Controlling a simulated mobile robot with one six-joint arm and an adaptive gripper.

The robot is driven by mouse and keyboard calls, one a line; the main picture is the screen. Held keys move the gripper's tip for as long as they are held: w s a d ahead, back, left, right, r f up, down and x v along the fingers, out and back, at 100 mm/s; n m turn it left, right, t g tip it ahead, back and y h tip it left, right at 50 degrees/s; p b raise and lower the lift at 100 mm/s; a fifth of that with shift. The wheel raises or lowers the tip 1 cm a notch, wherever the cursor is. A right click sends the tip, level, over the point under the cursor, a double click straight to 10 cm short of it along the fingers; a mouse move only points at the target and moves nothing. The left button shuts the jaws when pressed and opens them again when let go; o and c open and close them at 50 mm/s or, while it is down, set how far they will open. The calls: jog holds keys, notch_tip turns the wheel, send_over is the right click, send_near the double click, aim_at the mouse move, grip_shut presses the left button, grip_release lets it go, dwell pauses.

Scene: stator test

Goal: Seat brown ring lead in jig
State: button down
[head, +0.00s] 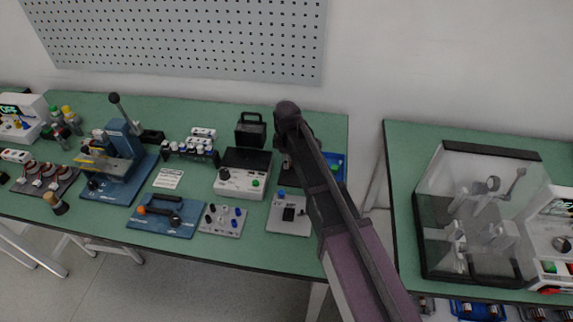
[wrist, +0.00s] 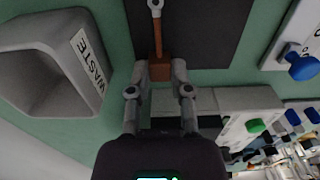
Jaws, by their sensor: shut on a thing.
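My gripper (wrist: 159,78) is shut on the brown block at the end of the brown ring lead (wrist: 158,70), in the wrist view. The lead's brown strip runs up the picture from the fingertips to a silver ring terminal (wrist: 155,6), cut by the top edge. The lead lies over a dark flat pad (wrist: 205,30); I cannot tell whether it touches it. In the head view my arm hides the gripper and the lead. I cannot tell which thing is the jig; a light plate with a dark socket (head: 289,214) stands near the front edge there.
A grey bin marked WASTE (wrist: 45,62) is close on the left in the wrist view. A light panel with a blue knob (wrist: 303,67) is at the right. In the head view, a tester box (head: 240,181) stands left of my arm, and a blue tray (head: 335,162) right of it.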

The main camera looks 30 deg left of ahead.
jog(key=shift+r+p, duration=1.25)
jog(key=shift+r, duration=0.15)
jog(key=shift+r, duration=0.1)
notch_tip(320, 180, up, 20)
jog(key=p, duration=2)
jog(key=shift+s+f, duration=0.15)
jog(key=shift+f, duration=0.1)
